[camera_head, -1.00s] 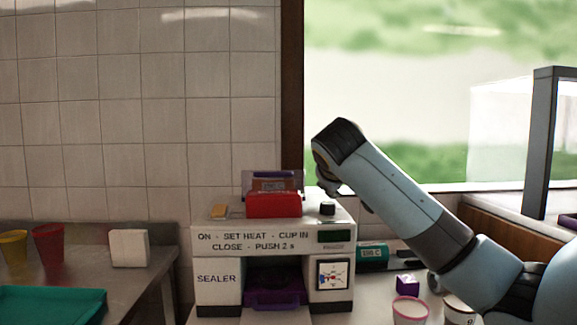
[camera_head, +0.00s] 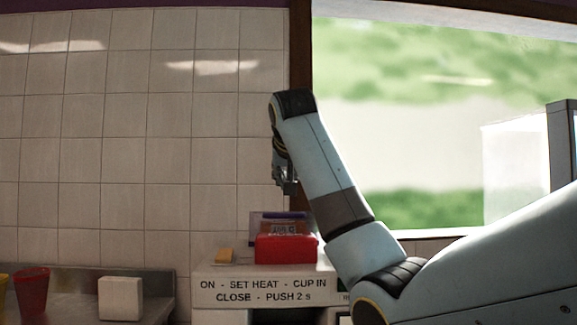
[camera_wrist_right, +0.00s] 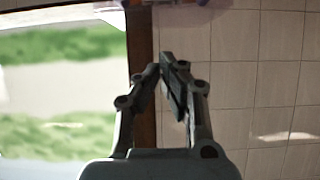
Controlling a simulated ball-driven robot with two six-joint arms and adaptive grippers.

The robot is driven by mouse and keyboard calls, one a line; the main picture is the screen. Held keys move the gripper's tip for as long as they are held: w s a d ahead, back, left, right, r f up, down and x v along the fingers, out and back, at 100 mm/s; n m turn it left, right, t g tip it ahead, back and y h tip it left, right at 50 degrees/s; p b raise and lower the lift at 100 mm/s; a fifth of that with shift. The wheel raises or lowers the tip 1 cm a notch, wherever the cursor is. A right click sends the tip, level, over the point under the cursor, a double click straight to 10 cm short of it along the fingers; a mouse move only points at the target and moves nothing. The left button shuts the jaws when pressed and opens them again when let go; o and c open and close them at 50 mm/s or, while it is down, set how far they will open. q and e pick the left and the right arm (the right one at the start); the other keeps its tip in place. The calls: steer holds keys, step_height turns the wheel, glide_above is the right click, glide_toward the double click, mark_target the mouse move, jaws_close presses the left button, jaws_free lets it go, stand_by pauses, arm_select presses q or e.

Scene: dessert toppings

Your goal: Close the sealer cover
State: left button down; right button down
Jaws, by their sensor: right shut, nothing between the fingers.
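The white sealer (camera_head: 222,284) stands at the bottom centre of the head view, its lower part cut off by the frame. On its top is a red block (camera_head: 286,249) with a raised, purple-edged panel behind it (camera_head: 280,217), which looks like the cover standing up. My right gripper (camera_head: 287,188) hangs above the red block and panel, apart from them. In the right wrist view the gripper (camera_wrist_right: 161,66) is shut and empty, with blurred red and purple parts (camera_wrist_right: 182,12) at the top edge. My left gripper is not in view.
A metal counter at the left holds a red cup (camera_head: 32,292) and a white block (camera_head: 120,297). The tiled wall (camera_head: 110,130) and a window (camera_head: 420,130) are behind.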

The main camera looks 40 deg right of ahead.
mark_target(287, 214)
steer(key=f, duration=0.3)
steer(key=shift+w+d+f, duration=0.15)
steer(key=shift+w+f, duration=0.1)
steer(key=shift+f, duration=0.1)
steer(key=shift+s+f, duration=0.2)
steer(key=shift+f, duration=0.3)
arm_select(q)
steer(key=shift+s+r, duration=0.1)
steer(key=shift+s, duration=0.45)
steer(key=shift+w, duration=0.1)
